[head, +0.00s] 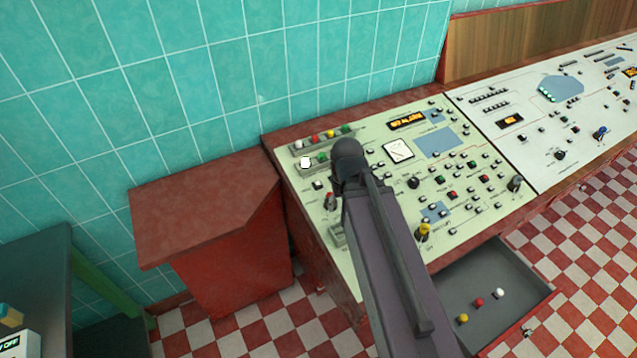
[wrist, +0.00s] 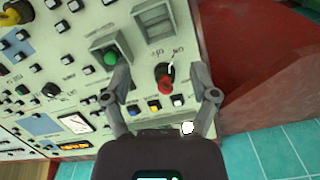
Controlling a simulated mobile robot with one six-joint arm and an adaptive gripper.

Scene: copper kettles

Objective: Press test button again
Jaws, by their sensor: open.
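The control panel (head: 365,130) is pale green with many small buttons, and I cannot tell which one is labelled as the test button. My gripper (wrist: 166,84) is open and empty in the wrist view, its two fingers spread apart over the panel. A red-tipped switch (wrist: 165,82) shows between the fingers, and a green button (wrist: 110,58) lies beside the left finger. A bright white button (wrist: 187,128) is close to the right finger's base; it also shows lit in the head view (head: 305,162). In the head view my arm hides the gripper and part of the panel.
An open grey drawer (head: 490,285) below the panel holds yellow, red and white balls. A lit orange display (head: 407,121) sits on the panel's upper part. A red cabinet (head: 225,240) stands to the left, and a white panel (head: 560,110) continues to the right.

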